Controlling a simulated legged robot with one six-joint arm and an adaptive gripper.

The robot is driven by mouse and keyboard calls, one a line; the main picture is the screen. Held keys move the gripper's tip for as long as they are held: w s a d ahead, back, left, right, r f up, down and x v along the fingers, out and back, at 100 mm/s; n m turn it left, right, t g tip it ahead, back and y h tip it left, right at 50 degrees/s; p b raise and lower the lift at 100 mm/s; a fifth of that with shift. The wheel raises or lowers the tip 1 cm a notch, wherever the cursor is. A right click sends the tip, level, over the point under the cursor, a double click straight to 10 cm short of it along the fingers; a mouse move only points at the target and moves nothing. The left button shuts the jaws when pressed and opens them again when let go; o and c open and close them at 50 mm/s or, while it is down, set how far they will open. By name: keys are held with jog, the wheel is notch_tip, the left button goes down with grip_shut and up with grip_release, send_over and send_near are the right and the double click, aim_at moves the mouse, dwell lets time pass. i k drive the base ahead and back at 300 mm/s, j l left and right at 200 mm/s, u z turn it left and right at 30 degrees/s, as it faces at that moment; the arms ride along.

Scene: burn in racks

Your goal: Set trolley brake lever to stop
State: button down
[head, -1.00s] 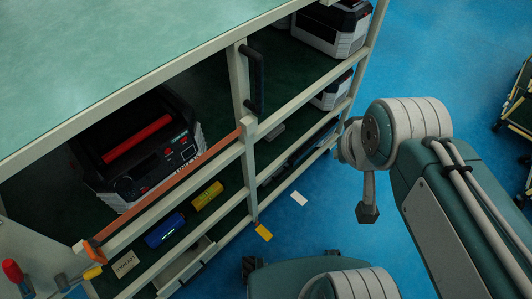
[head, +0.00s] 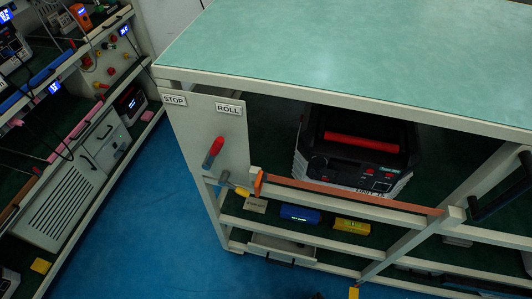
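The trolley (head: 330,62) has a green top and a pale frame. On its left end panel (head: 205,120) is the brake lever (head: 213,152) with a red grip. The grip tilts up and to the right, towards the side of the ROLL label (head: 229,109). The STOP label (head: 174,100) is at the panel's upper left corner. Nothing touches the lever. My gripper is not in the head view now.
A black and grey unit with a red handle (head: 361,141) sits on the trolley shelf behind an orange bar (head: 350,194). Blue (head: 300,215) and yellow (head: 352,226) items lie lower. A rack (head: 62,190) stands left, with blue floor (head: 165,225) between.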

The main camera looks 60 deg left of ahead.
aim_at(215, 148)
jog(key=u, duration=2.7)
